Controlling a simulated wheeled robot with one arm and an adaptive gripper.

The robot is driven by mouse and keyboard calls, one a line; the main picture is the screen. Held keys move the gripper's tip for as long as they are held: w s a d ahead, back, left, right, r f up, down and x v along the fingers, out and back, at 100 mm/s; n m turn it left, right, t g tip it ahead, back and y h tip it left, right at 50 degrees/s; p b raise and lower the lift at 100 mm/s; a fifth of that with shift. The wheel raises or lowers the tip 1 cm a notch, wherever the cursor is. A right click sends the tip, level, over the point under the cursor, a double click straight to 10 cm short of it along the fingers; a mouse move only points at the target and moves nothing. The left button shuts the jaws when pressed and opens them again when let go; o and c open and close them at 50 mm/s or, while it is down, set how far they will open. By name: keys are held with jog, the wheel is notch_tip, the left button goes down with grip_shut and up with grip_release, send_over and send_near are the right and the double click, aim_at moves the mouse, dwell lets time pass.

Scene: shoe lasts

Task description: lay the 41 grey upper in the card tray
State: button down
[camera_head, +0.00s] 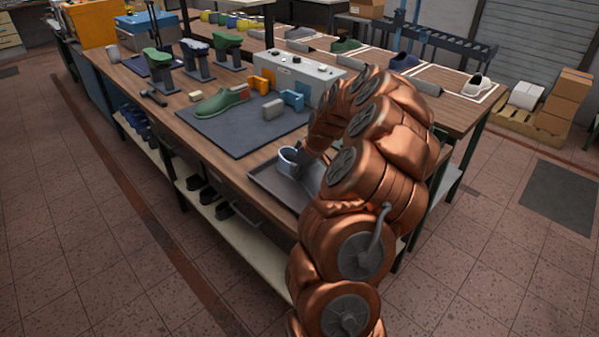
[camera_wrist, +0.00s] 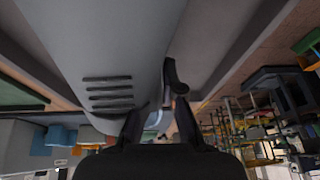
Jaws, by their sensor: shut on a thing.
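The grey upper (camera_head: 288,159) shows in the head view as a pale opening at the tip of my arm, over the card tray (camera_head: 263,184). In the wrist view the grey upper (camera_wrist: 105,50) fills the upper left, with several dark slots in its side. My gripper (camera_wrist: 158,118) is shut on its edge, with one dark finger on each side. In the head view my arm hides most of my gripper, part of the upper and the tray's right side. I cannot tell whether the upper touches the tray floor. No size mark is readable.
A green shoe (camera_head: 222,102) lies on a dark mat (camera_head: 240,130) behind the tray, near orange and blue blocks. A grey control box (camera_head: 300,72) stands behind them. Stands with lasts (camera_head: 195,60) are at the back left. The bench's front edge runs close to the tray.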

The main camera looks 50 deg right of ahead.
jog(key=shift+f, duration=0.4)
jog(key=shift+f+b, duration=0.2)
jog(key=shift+b, duration=0.2)
dwell(0.4)
jog(key=c, duration=1.2)
grip_release()
jog(key=shift+c, duration=0.2)
jog(key=v, duration=1.2)
jog(key=shift+w+r, duration=0.1)
